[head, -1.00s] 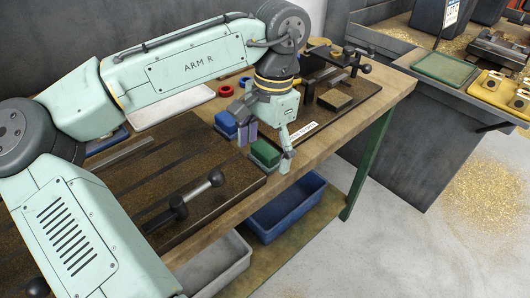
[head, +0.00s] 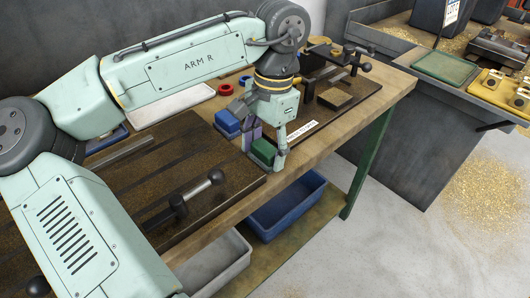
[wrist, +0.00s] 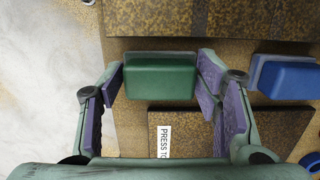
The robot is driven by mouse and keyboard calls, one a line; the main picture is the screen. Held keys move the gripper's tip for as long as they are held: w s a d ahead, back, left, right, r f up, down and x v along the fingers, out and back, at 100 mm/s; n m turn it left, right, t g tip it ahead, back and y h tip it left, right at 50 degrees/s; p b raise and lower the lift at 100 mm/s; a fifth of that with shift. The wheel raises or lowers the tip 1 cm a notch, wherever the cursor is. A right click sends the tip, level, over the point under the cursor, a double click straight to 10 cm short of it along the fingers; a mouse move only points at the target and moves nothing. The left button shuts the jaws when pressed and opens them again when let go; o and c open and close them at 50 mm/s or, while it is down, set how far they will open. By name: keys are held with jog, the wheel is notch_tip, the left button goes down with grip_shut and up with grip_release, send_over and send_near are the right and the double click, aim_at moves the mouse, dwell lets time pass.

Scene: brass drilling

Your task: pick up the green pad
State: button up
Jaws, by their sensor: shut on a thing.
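The green pad (head: 262,151) lies near the front edge of the workbench, beside the dark brown plate. It also shows in the wrist view (wrist: 160,78) as a green block with a grey layer along one edge. My gripper (head: 265,155) reaches down over it with one finger at each end. In the wrist view my gripper (wrist: 160,88) has its purple-lined fingers against the pad's two short ends, shut on it. I cannot tell any gap between the pad and the bench.
Blue pads (head: 227,122) stand just left of my gripper; one shows in the wrist view (wrist: 288,78). A lettered white label (head: 301,132) lies to the right. A dark plate with a black-knobbed lever (head: 216,178) is in front. Blue bin (head: 287,203) sits below the bench edge.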

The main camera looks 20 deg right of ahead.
aim_at(265, 147)
jog(key=shift+r, duration=0.5)
notch_tip(265, 147, up, 2)
jog(key=shift+r+b, duration=0.1)
jog(key=shift+b, duration=0.25)
jog(key=s+d+r+b, duration=0.1)
jog(key=s+d+b, duration=0.1)
jog(key=s, duration=1.3)
jog(key=shift+s+d+r+b, duration=0.3)
jog(key=shift+s+d+r, duration=0.1)
jog(key=shift+d, duration=0.1)
jog(key=o, duration=0.6)
jog(key=shift+w, duration=0.1)
jog(key=c, duration=0.5)
